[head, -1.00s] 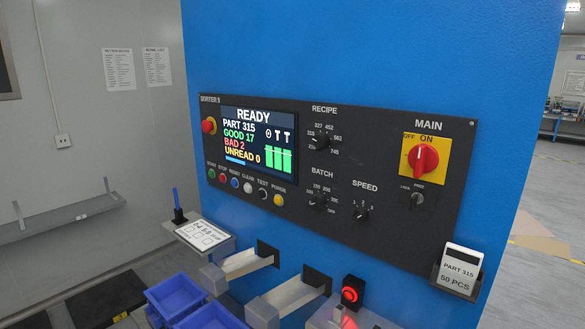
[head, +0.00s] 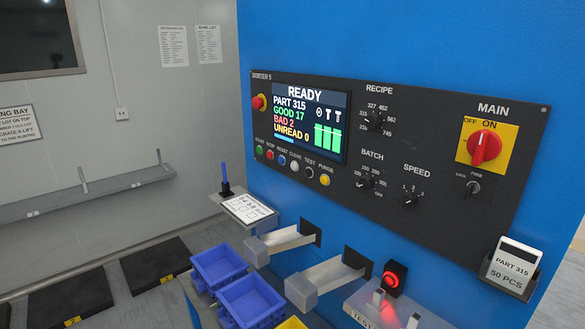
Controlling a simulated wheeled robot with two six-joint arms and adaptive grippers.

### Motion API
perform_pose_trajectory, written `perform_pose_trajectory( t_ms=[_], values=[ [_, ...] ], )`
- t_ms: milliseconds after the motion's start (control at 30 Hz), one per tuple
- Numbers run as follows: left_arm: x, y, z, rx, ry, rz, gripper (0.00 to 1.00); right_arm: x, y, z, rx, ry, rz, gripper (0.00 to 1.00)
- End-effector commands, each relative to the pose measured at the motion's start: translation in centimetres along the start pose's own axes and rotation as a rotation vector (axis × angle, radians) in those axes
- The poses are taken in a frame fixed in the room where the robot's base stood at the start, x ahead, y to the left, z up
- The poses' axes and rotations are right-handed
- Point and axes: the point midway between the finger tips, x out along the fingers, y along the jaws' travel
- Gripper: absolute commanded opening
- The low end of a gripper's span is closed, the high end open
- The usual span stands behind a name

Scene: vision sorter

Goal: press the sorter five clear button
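The sorter 5 panel (head: 440,130) is a dark plate on the blue cabinet in the head view. Its screen (head: 310,120) reads READY, PART 315, GOOD 17, BAD 2, UNREAD 0. Below the screen runs a row of small buttons. The clear button (head: 294,166) is the pale white one, under the CLEAR label. The blue reset button (head: 282,160) is to its left and the black test button (head: 309,172) to its right. Neither of my grippers shows in the view, and nothing covers the button row.
A red emergency knob (head: 259,102) sits left of the screen. Below the panel, a small shelf with a card (head: 248,209) and two metal chutes (head: 325,280) stick out. Blue bins (head: 250,301) stand beneath. A card holder (head: 508,270) juts out at right.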

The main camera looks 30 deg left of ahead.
Motion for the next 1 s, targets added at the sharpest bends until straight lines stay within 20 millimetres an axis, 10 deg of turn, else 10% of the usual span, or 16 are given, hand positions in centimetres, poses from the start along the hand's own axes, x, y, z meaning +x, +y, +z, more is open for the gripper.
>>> perform_pose_trajectory(
  t_ms=[233, 1000],
  values=[
    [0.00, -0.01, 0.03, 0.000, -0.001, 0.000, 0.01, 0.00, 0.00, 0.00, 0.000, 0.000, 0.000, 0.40],
    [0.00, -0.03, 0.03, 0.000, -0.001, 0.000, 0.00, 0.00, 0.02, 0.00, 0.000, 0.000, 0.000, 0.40]
  ],
)
